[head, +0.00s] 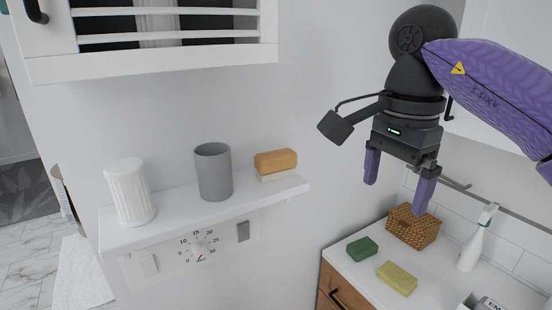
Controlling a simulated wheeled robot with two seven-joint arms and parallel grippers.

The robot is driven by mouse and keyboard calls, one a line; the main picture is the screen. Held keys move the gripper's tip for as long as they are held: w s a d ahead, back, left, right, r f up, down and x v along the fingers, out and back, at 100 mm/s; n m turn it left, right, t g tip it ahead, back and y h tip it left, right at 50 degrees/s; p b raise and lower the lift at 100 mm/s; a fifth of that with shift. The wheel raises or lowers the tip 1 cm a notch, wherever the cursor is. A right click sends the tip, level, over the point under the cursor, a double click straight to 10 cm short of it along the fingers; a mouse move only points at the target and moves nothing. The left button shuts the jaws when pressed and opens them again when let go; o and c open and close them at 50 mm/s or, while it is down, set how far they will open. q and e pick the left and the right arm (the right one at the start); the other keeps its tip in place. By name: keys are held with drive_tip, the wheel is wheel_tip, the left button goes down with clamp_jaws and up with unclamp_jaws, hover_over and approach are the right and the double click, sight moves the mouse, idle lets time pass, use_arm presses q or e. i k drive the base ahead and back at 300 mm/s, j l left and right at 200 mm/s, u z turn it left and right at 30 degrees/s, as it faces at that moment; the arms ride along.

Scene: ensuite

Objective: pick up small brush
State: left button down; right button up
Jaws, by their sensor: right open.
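The small brush (276,161) appears to be the tan block with a pale underside. It lies on the right end of the white wall shelf (250,199), beside a grey cup. My right gripper (396,192) has its two purple fingers apart, pointing down, with nothing between them. It hangs to the right of the shelf, apart from the brush, above the counter area. My left gripper is not in view.
The shelf also holds a grey cup (213,172) and a white ribbed cup (130,192). A white cabinet (150,68) hangs above. The counter at lower right holds a green sponge (362,249), a yellow sponge (397,278), a wicker basket (412,229) and a spray bottle (474,246).

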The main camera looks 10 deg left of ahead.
sight(271, 167)
drive_tip(key=i+j, duration=0.8)
drive_tip(key=j, duration=0.1)
